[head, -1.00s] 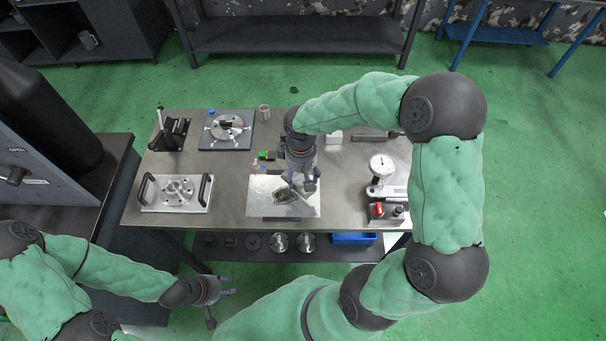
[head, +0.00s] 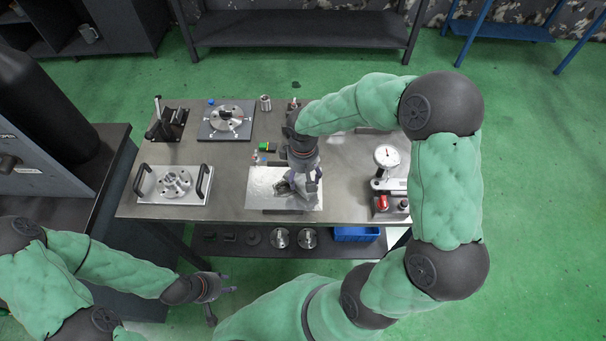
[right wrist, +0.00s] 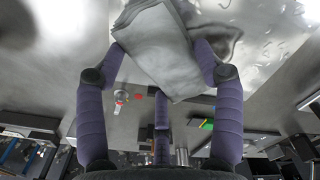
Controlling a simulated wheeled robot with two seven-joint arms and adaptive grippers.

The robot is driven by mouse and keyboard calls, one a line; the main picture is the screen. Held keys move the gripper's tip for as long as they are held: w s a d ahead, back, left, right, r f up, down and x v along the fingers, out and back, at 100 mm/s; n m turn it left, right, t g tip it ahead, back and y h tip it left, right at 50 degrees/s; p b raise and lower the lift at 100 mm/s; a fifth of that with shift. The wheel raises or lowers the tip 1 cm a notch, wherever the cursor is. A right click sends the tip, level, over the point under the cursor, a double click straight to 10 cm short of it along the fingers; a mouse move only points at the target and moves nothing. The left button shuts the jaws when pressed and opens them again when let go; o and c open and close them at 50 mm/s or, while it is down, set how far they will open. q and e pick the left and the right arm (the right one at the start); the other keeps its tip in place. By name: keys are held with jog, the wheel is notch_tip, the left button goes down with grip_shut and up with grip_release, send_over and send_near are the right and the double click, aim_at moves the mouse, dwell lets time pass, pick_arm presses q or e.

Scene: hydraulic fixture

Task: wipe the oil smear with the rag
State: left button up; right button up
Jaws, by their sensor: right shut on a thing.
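My right gripper (head: 301,178) is over the bright metal plate (head: 262,200) at the front middle of the table. In the right wrist view the gripper (right wrist: 163,75) is shut on a folded grey-white rag (right wrist: 158,48), which is close to the shiny plate. The oil smear (head: 283,187) is a dark patch on the plate, partly hidden by the gripper in the head view. Dark blotches of it also show beside the rag in the right wrist view (right wrist: 222,42). My left gripper (head: 217,292) is empty and open, off the table at the lower left.
A handled plate with a flange (head: 174,184) lies to the left. A round chuck fixture (head: 227,121) and a lever clamp (head: 166,122) stand behind it. A dial gauge stand (head: 388,172) stands on the right. Small green and black parts (head: 268,148) lie behind the metal plate.

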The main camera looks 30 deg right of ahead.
aim_at(271, 185)
jog(key=shift+f+b, duration=0.85)
jog(key=shift+f, duration=0.25)
dwell(0.4)
jog(key=shift+a, duration=0.15)
